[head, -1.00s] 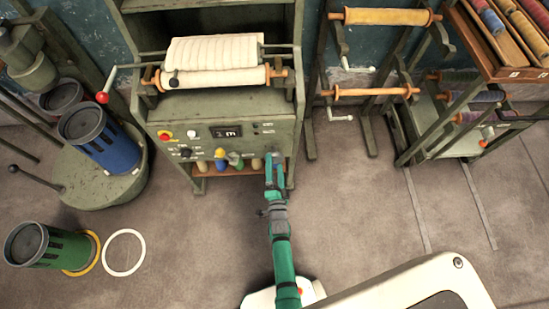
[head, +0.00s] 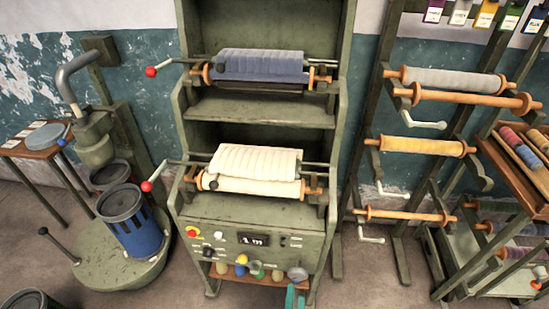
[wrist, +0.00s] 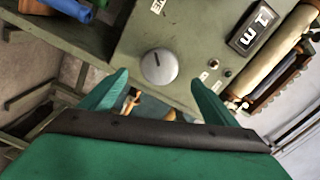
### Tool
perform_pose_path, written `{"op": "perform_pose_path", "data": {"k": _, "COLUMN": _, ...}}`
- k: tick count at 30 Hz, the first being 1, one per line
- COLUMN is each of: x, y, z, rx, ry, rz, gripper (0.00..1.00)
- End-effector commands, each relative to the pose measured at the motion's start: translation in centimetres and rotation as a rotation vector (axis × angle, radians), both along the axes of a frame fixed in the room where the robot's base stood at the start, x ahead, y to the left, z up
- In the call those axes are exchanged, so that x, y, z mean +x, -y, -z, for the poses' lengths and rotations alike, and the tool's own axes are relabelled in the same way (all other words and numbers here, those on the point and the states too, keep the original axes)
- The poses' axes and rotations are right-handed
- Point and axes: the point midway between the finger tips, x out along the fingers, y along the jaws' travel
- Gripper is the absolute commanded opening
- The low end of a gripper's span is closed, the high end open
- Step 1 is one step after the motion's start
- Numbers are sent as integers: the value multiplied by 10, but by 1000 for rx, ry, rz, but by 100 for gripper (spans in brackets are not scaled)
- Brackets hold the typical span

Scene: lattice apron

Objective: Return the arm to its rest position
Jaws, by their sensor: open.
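My gripper (wrist: 160,95) shows in the wrist view with its two green fingers spread wide and nothing between them. A round grey knob (wrist: 159,66) on the green machine's front panel (wrist: 195,35) lies just beyond the fingertips. In the head view only the green tip of my gripper (head: 294,297) shows at the bottom edge, just below the same grey knob (head: 297,272). The rest of my arm is out of the head view. I cannot tell whether a finger touches the panel.
The green machine (head: 262,215) carries a cream roll and a blue-grey roll. A blue slotted can (head: 137,228) stands on a round base at left. Racks with rollers (head: 425,148) stand at right. Bare floor (head: 375,285) lies right of the machine.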

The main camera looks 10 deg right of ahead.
Motion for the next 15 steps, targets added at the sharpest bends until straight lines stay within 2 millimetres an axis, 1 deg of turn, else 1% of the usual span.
{"op": "perform_pose_path", "data": {"k": 4, "x": -6, "y": 1, "z": -1, "rx": -13, "ry": -8, "rz": 1, "gripper": 82}}
{"op": "perform_pose_path", "data": {"k": 7, "x": -22, "y": -4, "z": -5, "rx": -63, "ry": -32, "rz": -13, "gripper": 82}}
{"op": "perform_pose_path", "data": {"k": 11, "x": -59, "y": -21, "z": -21, "rx": -186, "ry": -85, "rz": -54, "gripper": 82}}
{"op": "perform_pose_path", "data": {"k": 12, "x": -72, "y": -27, "z": -27, "rx": -230, "ry": -105, "rz": -69, "gripper": 82}}
{"op": "perform_pose_path", "data": {"k": 15, "x": -102, "y": -43, "z": -46, "rx": -344, "ry": -149, "rz": -107, "gripper": 82}}
